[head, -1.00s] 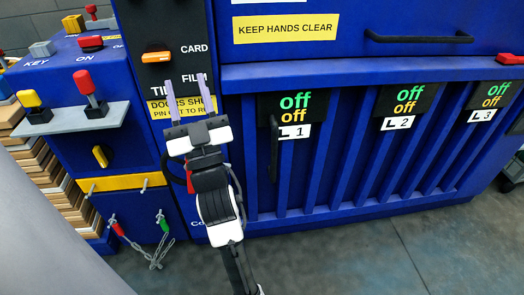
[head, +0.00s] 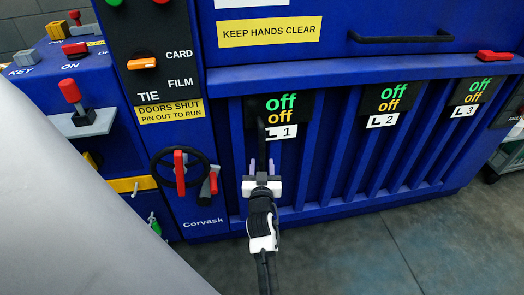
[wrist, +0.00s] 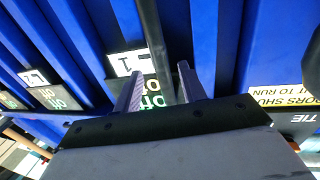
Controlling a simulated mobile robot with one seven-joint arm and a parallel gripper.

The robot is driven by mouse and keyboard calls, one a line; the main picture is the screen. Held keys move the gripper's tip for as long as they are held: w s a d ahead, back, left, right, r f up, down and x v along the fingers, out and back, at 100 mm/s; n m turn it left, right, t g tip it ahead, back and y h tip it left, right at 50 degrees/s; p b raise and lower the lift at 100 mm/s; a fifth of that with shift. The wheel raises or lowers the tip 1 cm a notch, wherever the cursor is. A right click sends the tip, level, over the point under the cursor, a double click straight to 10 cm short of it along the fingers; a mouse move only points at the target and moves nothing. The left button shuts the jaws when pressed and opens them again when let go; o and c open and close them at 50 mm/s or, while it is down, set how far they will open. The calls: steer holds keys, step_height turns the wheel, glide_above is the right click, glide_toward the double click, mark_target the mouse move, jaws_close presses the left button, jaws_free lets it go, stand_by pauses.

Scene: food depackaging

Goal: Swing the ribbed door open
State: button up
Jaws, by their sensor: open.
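The ribbed door (head: 330,165) is the blue panel with vertical ribs under the ledge, and it looks shut. Its upright black bar handle (head: 262,134) is at the door's left, beside the L1 label. My gripper (head: 262,165) is at the lower part of this handle, its jaws open. In the wrist view the handle (wrist: 156,45) runs between the two open fingertips (wrist: 160,75). I cannot tell whether either finger touches it. The gripper hides the handle's lower end in the head view.
A black handwheel with a red grip (head: 180,172) is left of the door. A red latch-like handle (head: 494,55) lies on the ledge at the right. A horizontal black handle (head: 400,36) is above. The floor (head: 390,250) in front of the door is clear.

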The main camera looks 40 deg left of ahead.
mark_target(262, 155)
steer(key=p+x, duration=0.1)
steer(key=x, duration=0.5)
jaws_close()
